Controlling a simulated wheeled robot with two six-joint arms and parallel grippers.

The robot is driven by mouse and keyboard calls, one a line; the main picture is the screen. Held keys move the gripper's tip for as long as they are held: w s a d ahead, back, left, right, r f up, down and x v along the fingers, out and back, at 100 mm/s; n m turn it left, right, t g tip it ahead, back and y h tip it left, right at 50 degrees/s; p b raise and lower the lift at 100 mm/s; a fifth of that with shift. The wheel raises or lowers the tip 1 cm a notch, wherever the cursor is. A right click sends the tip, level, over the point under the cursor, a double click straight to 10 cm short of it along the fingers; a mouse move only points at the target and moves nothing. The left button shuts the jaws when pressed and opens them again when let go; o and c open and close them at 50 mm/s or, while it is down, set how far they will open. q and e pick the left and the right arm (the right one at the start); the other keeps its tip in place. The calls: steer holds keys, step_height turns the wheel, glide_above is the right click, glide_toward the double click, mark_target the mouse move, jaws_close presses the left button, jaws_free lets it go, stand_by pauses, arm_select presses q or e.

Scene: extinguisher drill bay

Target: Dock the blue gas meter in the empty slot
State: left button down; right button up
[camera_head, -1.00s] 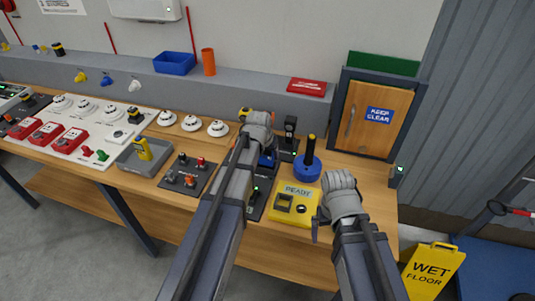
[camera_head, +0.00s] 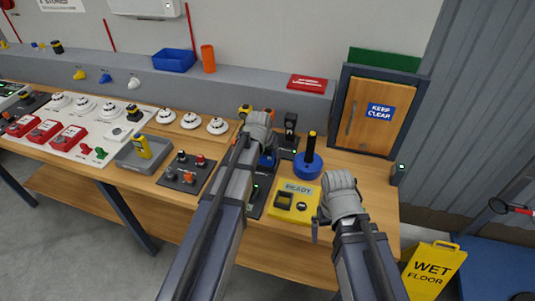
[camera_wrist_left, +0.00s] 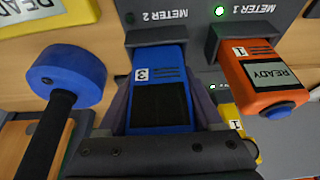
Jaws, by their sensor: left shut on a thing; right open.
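The blue gas meter (camera_wrist_left: 158,88), marked 3, sits between the fingers of my left gripper (camera_wrist_left: 160,112) in the left wrist view. Its end meets the dark holder marked METER 2 (camera_wrist_left: 155,35); whether it is fully seated I cannot tell. The light (camera_wrist_left: 130,18) beside METER 2 is dark. In the head view my left arm mostly hides the meter; a blue patch (camera_head: 267,160) shows beside my left gripper (camera_head: 264,150). My right gripper (camera_head: 322,215) is beside the yellow READY box, its fingers mostly hidden.
An orange meter (camera_wrist_left: 263,75) marked 1 is in the METER 1 holder, with a green light (camera_wrist_left: 219,11). A blue round base with a black handle (camera_head: 308,162) stands close by. The yellow READY box (camera_head: 294,201) is near the front edge. Switch boards (camera_head: 187,172) lie left.

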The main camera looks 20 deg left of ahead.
arm_select(q)
jaws_free()
steer(key=c, duration=0.3)
steer(key=shift+o, duration=0.7)
steer(key=shift+r+p, duration=3.55)
steer(key=shift+f, duration=0.2)
step_height(320, 180, down, 6)
steer(key=b, duration=0.6)
